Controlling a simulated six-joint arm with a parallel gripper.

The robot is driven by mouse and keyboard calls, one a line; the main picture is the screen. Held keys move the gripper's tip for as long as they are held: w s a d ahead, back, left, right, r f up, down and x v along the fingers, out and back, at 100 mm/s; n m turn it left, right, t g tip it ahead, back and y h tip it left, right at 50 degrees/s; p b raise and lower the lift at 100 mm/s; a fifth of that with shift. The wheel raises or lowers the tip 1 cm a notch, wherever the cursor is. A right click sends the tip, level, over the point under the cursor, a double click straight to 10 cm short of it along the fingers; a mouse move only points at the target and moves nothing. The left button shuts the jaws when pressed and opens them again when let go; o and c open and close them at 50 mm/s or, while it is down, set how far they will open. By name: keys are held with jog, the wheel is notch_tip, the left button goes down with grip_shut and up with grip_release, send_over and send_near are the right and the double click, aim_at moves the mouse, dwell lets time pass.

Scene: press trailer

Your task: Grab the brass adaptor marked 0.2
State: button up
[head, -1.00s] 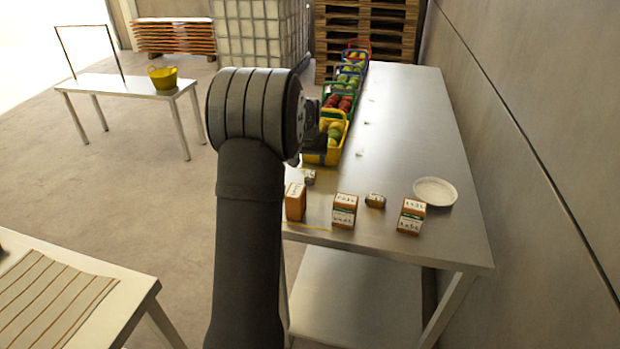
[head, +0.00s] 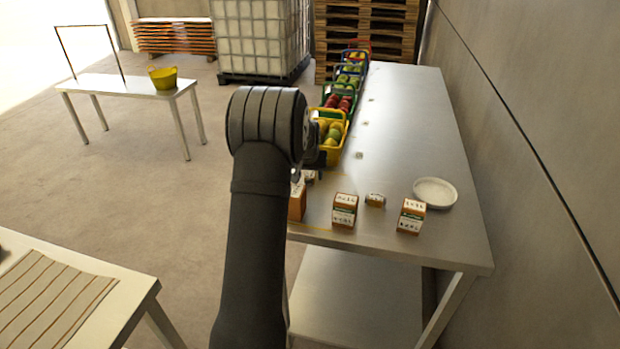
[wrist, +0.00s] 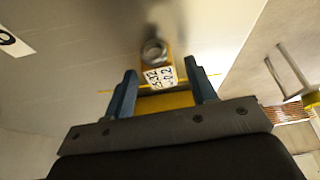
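A small brass piece (head: 310,176) by the left edge of the steel table, partly hidden by my arm, may be the same one. Another small brass piece (head: 375,200) stands between two orange boxes. In the head view my arm hides the gripper's fingers.
Orange labelled boxes stand near the table's front: left (head: 297,206), middle (head: 344,211), right (head: 411,217). A white dish (head: 435,193) is at right. Fruit baskets, the nearest a yellow basket (head: 331,152), line the left edge. The table's right middle (head: 420,120) is mostly clear.

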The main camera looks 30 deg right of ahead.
jog(key=c, duration=1)
jog(key=shift+o, duration=0.2)
jog(key=shift+r, duration=0.1)
